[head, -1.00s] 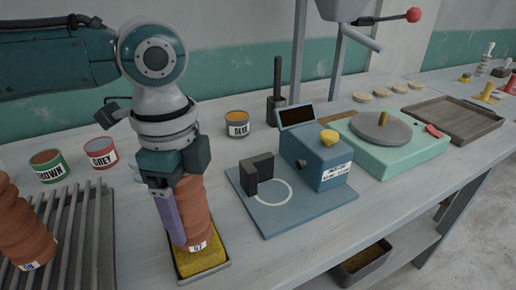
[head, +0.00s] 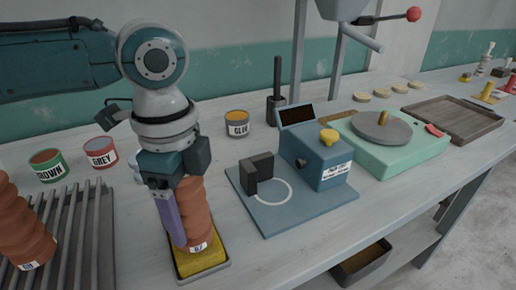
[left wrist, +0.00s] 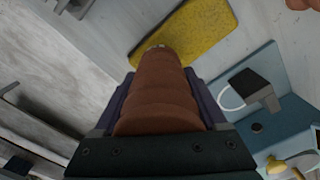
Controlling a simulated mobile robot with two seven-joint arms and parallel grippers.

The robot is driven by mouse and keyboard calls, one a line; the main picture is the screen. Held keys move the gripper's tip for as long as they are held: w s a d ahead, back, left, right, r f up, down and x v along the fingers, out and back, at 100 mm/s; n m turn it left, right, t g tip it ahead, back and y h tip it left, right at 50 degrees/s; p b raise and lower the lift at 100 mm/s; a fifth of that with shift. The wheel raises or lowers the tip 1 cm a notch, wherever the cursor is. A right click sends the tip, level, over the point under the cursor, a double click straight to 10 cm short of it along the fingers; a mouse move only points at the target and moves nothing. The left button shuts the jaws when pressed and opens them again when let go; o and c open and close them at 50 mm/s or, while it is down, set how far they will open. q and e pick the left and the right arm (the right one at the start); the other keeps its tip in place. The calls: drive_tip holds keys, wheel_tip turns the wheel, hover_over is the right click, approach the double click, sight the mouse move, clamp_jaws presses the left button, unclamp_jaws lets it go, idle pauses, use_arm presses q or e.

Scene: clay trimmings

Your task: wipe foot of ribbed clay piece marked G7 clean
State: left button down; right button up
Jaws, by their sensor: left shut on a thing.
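My left gripper (head: 182,215) points down and is shut on a ribbed reddish-brown clay piece (head: 194,208). The piece is upright and has a small white label reading G7 near its foot. Its foot is over a yellow sponge (head: 203,264) in a shallow dark tray; I cannot tell for certain whether they touch. In the left wrist view the clay piece (left wrist: 160,95) sits between the purple fingers, its far end overlapping the sponge (left wrist: 205,28). The underside of the foot is hidden. My right gripper is not in view.
Another ribbed piece (head: 22,235) lies on a slatted rack (head: 85,240) at left. A blue device (head: 316,162) with a flat base is to the right, then a green wheel unit (head: 395,150) and a wooden tray (head: 455,120).

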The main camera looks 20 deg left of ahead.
use_arm(q)
drive_tip(key=shift+f, duration=0.4)
drive_tip(key=shift+w, duration=0.1)
idle(0.5)
drive_tip(key=shift+w+a+b, duration=0.1)
drive_tip(key=shift+a+b, duration=0.1)
drive_tip(key=shift+b, duration=0.1)
drive_tip(key=shift+w+a+f+b, duration=0.1)
drive_tip(key=shift+w+a+b, duration=0.75)
drive_tip(key=shift+w+a, duration=0.5)
drive_tip(key=shift+w+a+b, duration=0.55)
drive_tip(key=shift+a+b, duration=0.05)
drive_tip(key=shift+a, duration=0.2)
drive_tip(key=shift+w+a+b, duration=0.5)
drive_tip(key=shift+a+b, duration=0.05)
drive_tip(key=shift+a, duration=0.2)
